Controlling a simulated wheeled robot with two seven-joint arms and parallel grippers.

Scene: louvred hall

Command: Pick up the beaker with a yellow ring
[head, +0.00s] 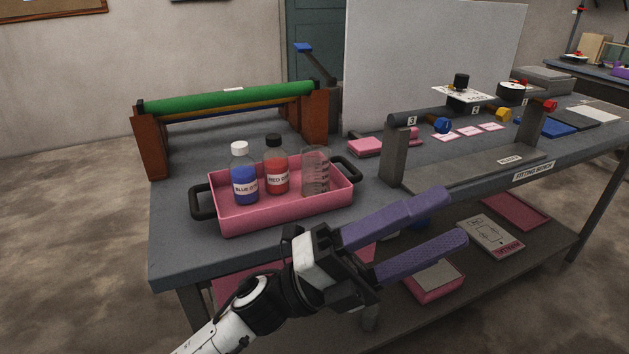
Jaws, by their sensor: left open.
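A clear glass beaker (316,172) with dark graduation marks stands upright at the right end of a pink tray (285,212). I cannot make out a yellow ring on it. The tray has black handles and sits on the near left part of the bench. My left gripper (455,217) has two long purple fingers, spread apart and empty. It is in front of the bench edge, nearer to me and to the right of the tray, with its fingers pointing right. It is apart from the beaker. My right gripper is out of view.
In the tray, left of the beaker, stand a blue-filled bottle (244,180) with a white cap and a red-filled bottle (277,170) with a black cap. A roller stand (230,98) is behind. A numbered rack (395,150) stands right. A lower shelf (510,262) holds pink trays.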

